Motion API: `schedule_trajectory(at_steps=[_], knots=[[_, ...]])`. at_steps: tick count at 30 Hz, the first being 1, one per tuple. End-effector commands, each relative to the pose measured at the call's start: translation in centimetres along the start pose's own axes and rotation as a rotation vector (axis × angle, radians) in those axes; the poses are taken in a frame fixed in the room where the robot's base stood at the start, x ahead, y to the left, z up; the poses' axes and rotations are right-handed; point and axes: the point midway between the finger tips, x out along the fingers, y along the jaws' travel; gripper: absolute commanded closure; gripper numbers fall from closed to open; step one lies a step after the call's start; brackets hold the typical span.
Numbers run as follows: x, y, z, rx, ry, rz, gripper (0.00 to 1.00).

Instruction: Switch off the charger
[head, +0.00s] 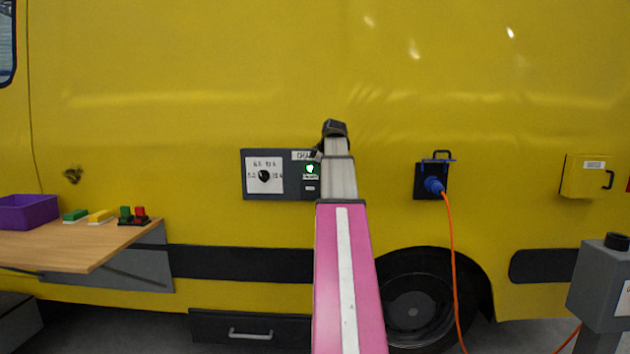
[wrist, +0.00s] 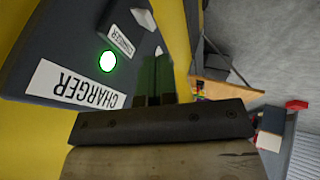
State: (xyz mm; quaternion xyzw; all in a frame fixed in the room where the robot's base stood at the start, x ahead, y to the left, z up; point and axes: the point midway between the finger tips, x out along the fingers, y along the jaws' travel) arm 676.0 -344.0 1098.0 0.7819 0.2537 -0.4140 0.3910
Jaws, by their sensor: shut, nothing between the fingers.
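The charger panel (head: 281,194) is a dark grey plate on the yellow van side, with a white dial face and black knob (head: 264,176) at its left. At its right are a CHARGER label (head: 301,155) and a glowing green-white light (head: 310,169). My arm partly covers the panel's right end. In the wrist view the CHARGER label (wrist: 75,84), the lit green-ringed light (wrist: 107,61), a smaller label (wrist: 121,40) and a pale block (wrist: 144,19) show. My gripper (wrist: 155,70) is shut and empty, close to the panel; I cannot tell if it touches. It is small in the head view (head: 317,152).
A blue plug (head: 434,185) with an orange cable (head: 452,260) is right of my arm. A yellow box (head: 586,176) and grey post (head: 600,285) stand further right.

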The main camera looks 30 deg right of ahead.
Motion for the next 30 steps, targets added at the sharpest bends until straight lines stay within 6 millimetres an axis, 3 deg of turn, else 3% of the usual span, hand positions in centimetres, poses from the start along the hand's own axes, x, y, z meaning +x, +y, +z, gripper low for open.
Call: schedule_trajectory(at_steps=[3, 9, 30], knots=[[-1.7, 0.1, 0.0, 0.0, 0.0, 0.001, 1.0], [-3.0, 0.2, 0.0, 0.0, 0.0, 0.0, 1.0], [-2.4, -0.5, 0.0, 0.02, -0.009, -0.057, 1.0]])
